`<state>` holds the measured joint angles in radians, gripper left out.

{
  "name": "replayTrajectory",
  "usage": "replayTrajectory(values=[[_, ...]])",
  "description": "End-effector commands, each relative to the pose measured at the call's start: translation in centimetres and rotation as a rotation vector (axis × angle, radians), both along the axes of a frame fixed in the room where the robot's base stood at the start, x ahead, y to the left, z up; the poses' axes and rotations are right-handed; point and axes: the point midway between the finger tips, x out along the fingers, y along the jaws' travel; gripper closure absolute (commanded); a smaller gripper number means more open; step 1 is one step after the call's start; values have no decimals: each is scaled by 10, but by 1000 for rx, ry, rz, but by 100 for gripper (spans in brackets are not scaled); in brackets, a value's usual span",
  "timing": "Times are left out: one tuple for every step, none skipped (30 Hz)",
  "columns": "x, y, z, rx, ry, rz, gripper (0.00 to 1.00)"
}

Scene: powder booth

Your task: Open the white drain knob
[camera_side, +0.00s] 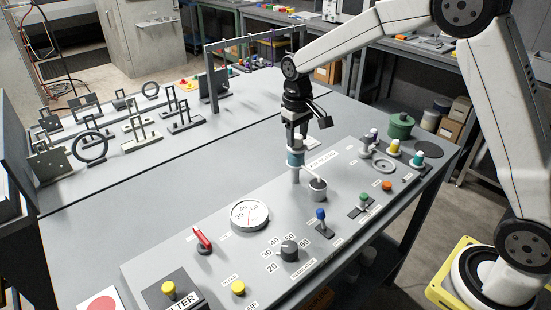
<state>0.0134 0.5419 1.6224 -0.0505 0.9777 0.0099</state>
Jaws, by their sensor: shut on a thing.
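My gripper (296,148) points down over the sloped grey panel, right of the picture's middle. A pale lever (309,174) shows beside this piece, slanting down to a grey cylinder with a dark top (318,190). The fingertips are small and partly merged with the piece.
The panel holds a round gauge (249,215), a red lever (202,238), a black dial (289,250), a blue toggle (321,218) and yellow buttons (238,288). A green pot (401,126) stands at the right end. Behind, a grey table (210,150) carries several stands and rings.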

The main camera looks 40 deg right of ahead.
Motion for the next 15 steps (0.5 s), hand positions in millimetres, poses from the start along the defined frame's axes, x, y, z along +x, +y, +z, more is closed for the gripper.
replayTrajectory(values=[[1,0,1,-1,-3,-43,100],[1,0,1,-1,-2,-71,100],[1,0,1,-1,-3,-109,100],[1,0,1,-1,-3,-138,100],[1,0,1,-1,-3,-166,100],[1,0,1,-1,-3,-204,100],[1,0,2,0,-3,-232,100],[1,0,2,0,-3,-260,100],[1,0,2,0,-3,-296,100],[1,0,2,0,-3,-322,100],[1,0,2,0,-5,-347,100],[2,0,2,0,-4,-379,100],[2,0,2,0,-4,-402,100],[2,0,2,0,-5,-425,100],[2,0,2,0,-4,-453,100]])
